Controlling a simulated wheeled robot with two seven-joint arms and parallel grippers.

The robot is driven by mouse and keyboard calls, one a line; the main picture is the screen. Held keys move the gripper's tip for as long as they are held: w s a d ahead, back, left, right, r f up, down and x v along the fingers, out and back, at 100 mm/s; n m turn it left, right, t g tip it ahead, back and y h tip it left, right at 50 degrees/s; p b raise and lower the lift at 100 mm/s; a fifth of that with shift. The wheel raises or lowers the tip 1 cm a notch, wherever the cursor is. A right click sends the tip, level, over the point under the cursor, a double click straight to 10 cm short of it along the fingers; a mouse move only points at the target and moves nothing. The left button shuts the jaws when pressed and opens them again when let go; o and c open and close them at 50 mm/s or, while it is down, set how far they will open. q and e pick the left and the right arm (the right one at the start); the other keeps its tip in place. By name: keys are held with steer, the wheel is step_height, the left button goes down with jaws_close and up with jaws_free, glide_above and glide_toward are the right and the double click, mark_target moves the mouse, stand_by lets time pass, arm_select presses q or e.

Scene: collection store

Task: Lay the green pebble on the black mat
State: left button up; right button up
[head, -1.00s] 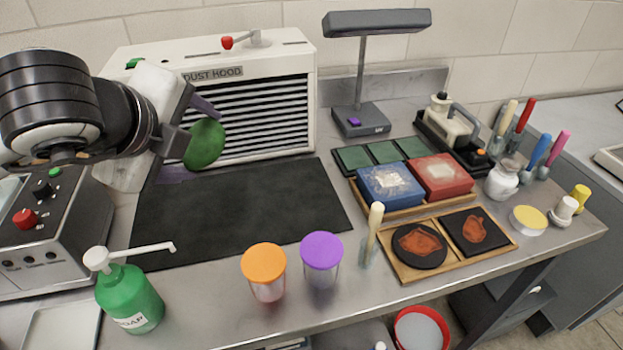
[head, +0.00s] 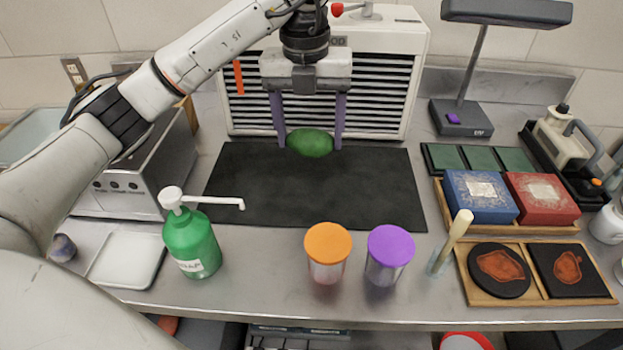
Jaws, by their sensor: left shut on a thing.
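The green pebble (head: 310,143) is a smooth oval between the two fingers of my left gripper (head: 310,146), in the upper middle of the head view. The gripper points down and is shut on the pebble. The black mat (head: 320,193) lies flat on the steel bench in front of the dust hood. The pebble shows over the back part of the mat; I cannot tell whether it touches it. The front and middle of the mat are bare. My right gripper is not in view.
The dust hood (head: 393,45) stands right behind the mat. A green soap bottle (head: 191,243), an orange-lidded jar (head: 327,255) and a purple-lidded jar (head: 387,257) stand in front of it. A lamp (head: 462,115) and a wooden tray with blue (head: 482,207) and red boxes stand to the right.

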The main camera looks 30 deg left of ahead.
arm_select(q)
glide_toward(308, 188)
steer(key=f, duration=0.3)
steer(key=w+f, duration=0.1)
steer(key=f, duration=0.1)
steer(key=shift+d+f, duration=0.15)
steer(key=shift+f, duration=0.1)
steer(key=shift+s, duration=0.1)
steer(key=shift+f, duration=0.55)
steer(key=o, duration=1.4)
steer(key=shift+d+f, duration=0.1)
steer(key=shift+c, duration=0.2)
steer(key=shift+s+f, duration=0.1)
steer(key=shift+s, duration=0.05)
steer(key=r, duration=1.3)
steer(key=shift+s+r, duration=0.25)
